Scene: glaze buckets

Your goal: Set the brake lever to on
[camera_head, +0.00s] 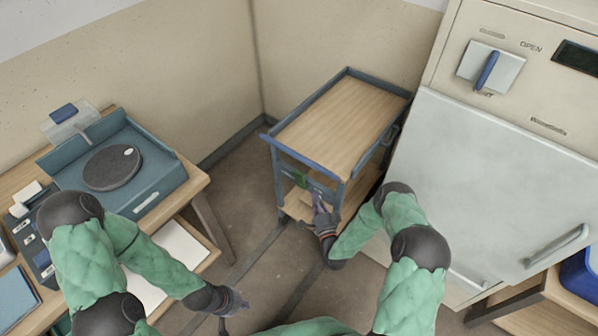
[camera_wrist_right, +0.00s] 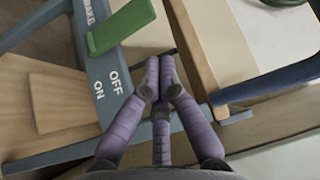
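The brake lever is a green handle (camera_wrist_right: 120,24) on the blue-grey front rail of a cart. In the head view the lever (camera_head: 301,181) is small, under the cart's top edge. The rail plate (camera_wrist_right: 104,72) carries the words BRAKE, OFF and ON. I cannot tell which word the lever is set to. My right gripper (camera_wrist_right: 160,62) has its purple fingertips together with nothing visible between them, below and right of the lever, apart from it in the picture. In the head view my right gripper (camera_head: 319,203) is before the cart. My left gripper (camera_head: 239,304) is low in the middle, its fingers unclear.
The cart (camera_head: 345,125) has a bare wooden top and a lower shelf. A large pale cabinet (camera_head: 480,180) stands close on its right. A bench with a blue-grey device (camera_head: 160,170) is on the left. Floor is free between bench and cart.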

